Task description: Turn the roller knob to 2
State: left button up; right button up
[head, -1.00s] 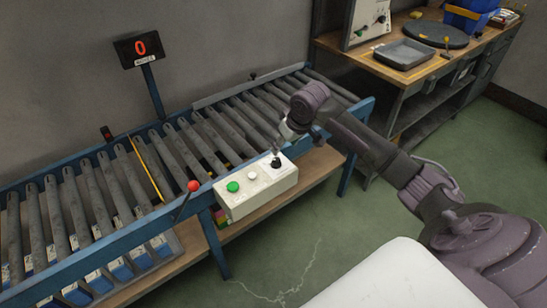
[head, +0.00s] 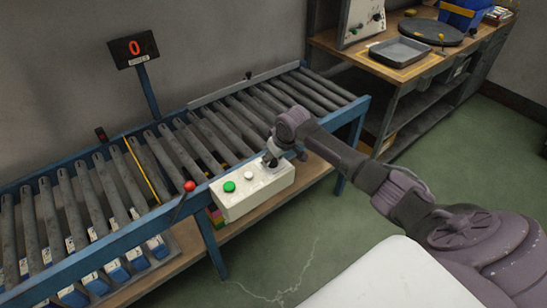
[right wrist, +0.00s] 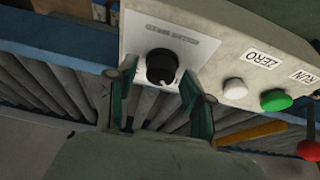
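The roller knob (right wrist: 161,66) is a black knob with a light mark, on the face of a white control box (head: 236,202). In the right wrist view it sits on a pale label plate (right wrist: 140,32) whose print is too blurred to read. My right gripper (right wrist: 157,85) is open, its two green-edged fingers on either side of the knob. Whether they touch it cannot be told. In the head view my right gripper (head: 272,158) is over the right end of the box and hides the knob. My left gripper is not in view.
A white button (right wrist: 233,88) marked ZERO and a green button (right wrist: 275,100) marked RUN sit beside the knob. A red-balled lever (head: 189,186) stands left of the box. The roller conveyor (head: 60,270) runs behind. A display (head: 135,48) reads 0.

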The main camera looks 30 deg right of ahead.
grip_shut()
jog(key=shift+r+p, duration=0.15)
jog(key=shift+p, duration=0.55)
jog(key=m+p, duration=0.2)
jog(key=m+h+p, duration=0.1)
jog(key=m+p, duration=0.1)
jog(key=p, duration=0.1)
jog(key=shift+a+r+h, duration=0.15)
jog(key=shift+a+h, duration=0.05)
jog(key=shift+h, duration=0.1)
jog(key=shift+m+g+h+p, duration=0.3)
jog(key=shift+m+h+p, duration=0.1)
jog(key=shift+m+p, duration=0.75)
jog(key=shift+f+m+g+h+p, duration=0.2)
jog(key=shift+m+p, duration=0.1)
jog(key=shift+m, duration=0.3)
jog(key=shift+f+m+g+h+p, duration=0.1)
jog(key=shift+m+h+p, duration=0.15)
jog(key=shift+m, duration=0.3)
jog(key=shift+o, duration=1.7)
grip_release()
